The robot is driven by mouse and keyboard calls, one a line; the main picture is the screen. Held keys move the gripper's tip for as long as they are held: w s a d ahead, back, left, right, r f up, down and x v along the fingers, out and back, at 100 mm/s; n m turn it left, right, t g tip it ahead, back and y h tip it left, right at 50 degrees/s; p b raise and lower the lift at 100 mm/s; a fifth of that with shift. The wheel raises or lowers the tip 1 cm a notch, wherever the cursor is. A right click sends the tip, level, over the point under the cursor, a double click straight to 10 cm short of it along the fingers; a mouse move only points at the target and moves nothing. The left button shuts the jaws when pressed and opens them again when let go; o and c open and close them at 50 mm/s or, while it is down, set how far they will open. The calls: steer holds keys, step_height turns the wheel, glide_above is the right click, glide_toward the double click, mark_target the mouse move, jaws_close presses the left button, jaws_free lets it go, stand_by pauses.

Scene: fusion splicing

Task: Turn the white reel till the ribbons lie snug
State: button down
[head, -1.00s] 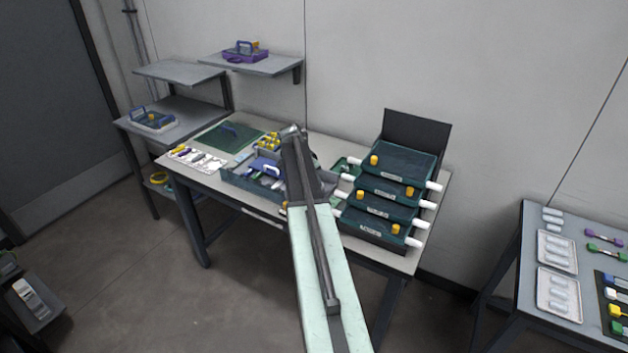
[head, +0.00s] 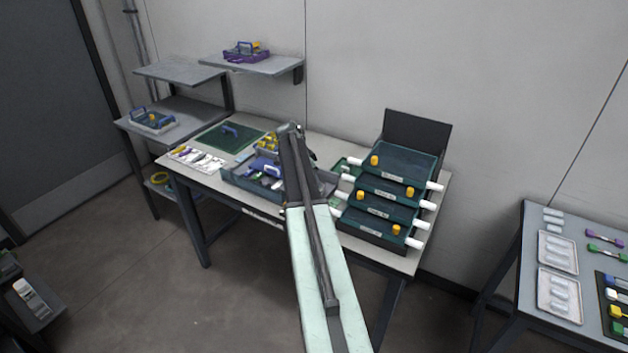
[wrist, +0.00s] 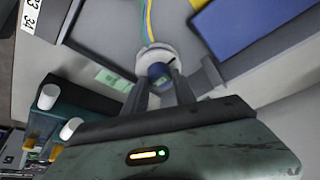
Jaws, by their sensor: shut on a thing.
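The white reel (wrist: 154,54) shows in the wrist view at upper middle, with a dark blue knob (wrist: 159,73) at its centre. Yellow and blue-green ribbons (wrist: 147,18) run from the reel to the top of the picture. My gripper (wrist: 163,88) is shut on the reel's knob, one finger on each side. How tightly the ribbons lie on the reel is too small to tell. In the head view my arm covers the reel and my fingertips.
A blue block (wrist: 235,30) is close to the right of the reel. Stacked dark green trays with white handles and yellow knobs (head: 388,200) stand at the table's right. A grey bin (head: 240,184) is left of my arm. A green mat (head: 222,138) lies farther left.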

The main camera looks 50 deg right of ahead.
steer(key=c, duration=1)
jaws_free()
steer(key=p+v, duration=0.7)
steer(key=v, duration=0.1)
steer(key=shift+f, duration=0.1)
